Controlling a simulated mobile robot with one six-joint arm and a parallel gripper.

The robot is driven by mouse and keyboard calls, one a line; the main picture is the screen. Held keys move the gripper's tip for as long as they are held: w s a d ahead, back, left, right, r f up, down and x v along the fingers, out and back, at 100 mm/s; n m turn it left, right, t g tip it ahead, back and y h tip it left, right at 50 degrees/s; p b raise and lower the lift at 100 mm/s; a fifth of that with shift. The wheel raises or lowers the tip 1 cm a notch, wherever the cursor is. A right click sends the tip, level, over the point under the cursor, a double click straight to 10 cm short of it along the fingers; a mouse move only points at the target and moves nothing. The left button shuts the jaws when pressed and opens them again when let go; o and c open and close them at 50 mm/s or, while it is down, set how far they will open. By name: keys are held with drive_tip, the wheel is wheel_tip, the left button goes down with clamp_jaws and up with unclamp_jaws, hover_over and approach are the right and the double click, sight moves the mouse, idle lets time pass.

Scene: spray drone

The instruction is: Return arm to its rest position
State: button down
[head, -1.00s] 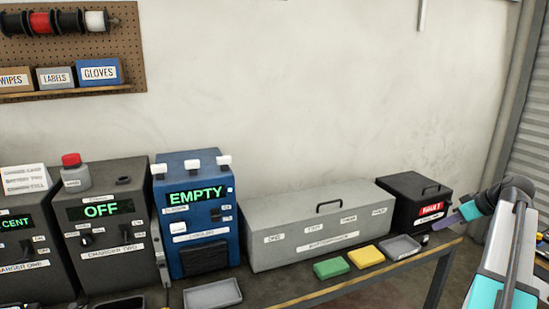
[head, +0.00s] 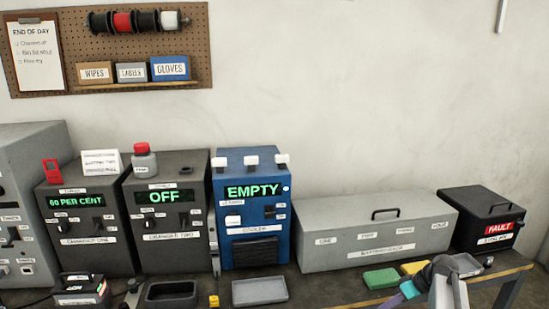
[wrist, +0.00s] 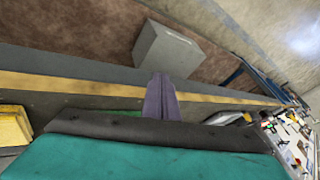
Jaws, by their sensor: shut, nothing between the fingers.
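My gripper (head: 409,290) is at the lower right of the head view, in front of the bench's right part. Its purple fingers also show in the wrist view (wrist: 160,98), pressed together with nothing between them. In the head view my wrist hides part of the yellow block (head: 414,267) and of the bench edge. The fingers look apart from the objects on the bench.
The black FAULT box (head: 470,225) stands at right. The bench edge (wrist: 80,87) crosses the wrist view, with a grey box (wrist: 165,58) beyond it.

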drive_tip(key=s+a+f+g+h, duration=0.1)
drive_tip(key=s+a+f+g, duration=0.2)
drive_tip(key=s+a+f, duration=0.65)
drive_tip(key=s+a+f+g, duration=0.3)
drive_tip(key=s+a+f, duration=0.3)
drive_tip(key=a+f, duration=0.6)
drive_tip(key=s+a+f+g+h, duration=0.1)
drive_tip(key=s+a+f, duration=0.15)
drive_tip(key=s, duration=0.35)
drive_tip(key=s+a+f+g+h, duration=0.1)
drive_tip(key=s+f, duration=0.3)
drive_tip(key=s, duration=0.3)
drive_tip(key=s+d+f+m+h, duration=0.3)
drive_tip(key=s+m, duration=0.2)
drive_tip(key=s, duration=0.3)
drive_tip(key=shift+s+d+f+m, duration=0.25)
drive_tip(key=shift+s+d+m, duration=0.05)
drive_tip(key=shift+s+d, duration=0.1)
